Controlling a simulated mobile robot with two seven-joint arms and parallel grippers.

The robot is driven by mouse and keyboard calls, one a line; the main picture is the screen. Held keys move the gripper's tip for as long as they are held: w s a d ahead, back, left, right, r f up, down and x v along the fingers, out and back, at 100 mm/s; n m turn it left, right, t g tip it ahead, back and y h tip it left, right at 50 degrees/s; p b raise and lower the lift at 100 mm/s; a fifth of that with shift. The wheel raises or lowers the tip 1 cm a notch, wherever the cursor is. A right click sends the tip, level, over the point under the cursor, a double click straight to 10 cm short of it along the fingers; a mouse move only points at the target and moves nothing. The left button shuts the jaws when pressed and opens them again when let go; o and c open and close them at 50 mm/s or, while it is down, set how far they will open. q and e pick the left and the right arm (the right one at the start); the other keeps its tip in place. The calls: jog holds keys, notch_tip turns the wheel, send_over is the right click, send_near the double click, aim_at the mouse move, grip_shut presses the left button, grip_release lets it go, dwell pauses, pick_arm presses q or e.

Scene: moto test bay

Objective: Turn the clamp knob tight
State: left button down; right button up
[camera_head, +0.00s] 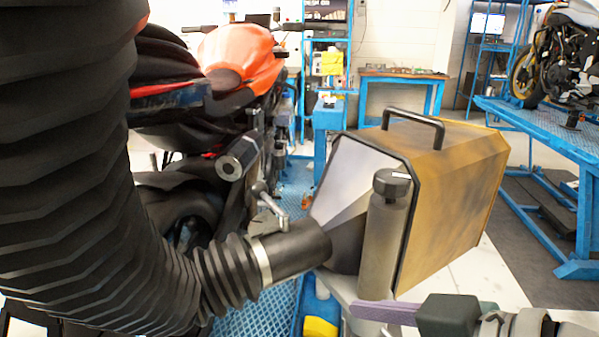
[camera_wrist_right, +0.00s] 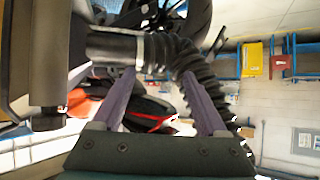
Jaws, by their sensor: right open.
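A dark round knob (camera_head: 391,184) with a white mark on its top caps an upright grey post (camera_head: 382,245) in front of the tan box. In the right wrist view, the knob (camera_wrist_right: 46,120) shows at the left, outside the jaws. A small metal lever (camera_head: 268,200) stands above the hose end; I cannot tell whether it belongs to the clamp. My right gripper (camera_head: 385,312) is low beside the post's foot, its purple finger pointing left. In the wrist view, its two fingers (camera_wrist_right: 157,78) are apart with nothing gripped. My left gripper is not in view.
A thick black ribbed hose (camera_head: 225,275) fills the left and ends in a dark sleeve (camera_head: 292,252) at the box's funnel. The tan box (camera_head: 455,190) has a top handle. A motorcycle (camera_head: 235,60) stands behind the hose. A blue bench (camera_head: 555,130) is at right.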

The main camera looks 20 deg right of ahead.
jog(key=w+d+r+m+t, duration=0.1)
jog(key=w+d+r+t, duration=0.25)
jog(key=w+d, duration=0.2)
jog(key=m+t+h, duration=0.3)
jog(key=t+h, duration=0.1)
send_near(378, 173)
jog(key=shift+w+d+f, duration=0.3)
jog(key=shift+w, duration=0.2)
jog(key=shift+w+d+f, duration=0.25)
jog(key=shift+w+f, duration=0.05)
jog(key=shift+w, duration=0.2)
jog(key=shift+w+d, duration=0.1)
jog(key=shift+w, duration=0.15)
jog(key=w+b, duration=0.1)
jog(key=w, duration=0.6)
jog(key=shift+w, duration=0.4)
jog(key=shift+w+a, duration=0.25)
jog(key=shift+w, duration=0.5)
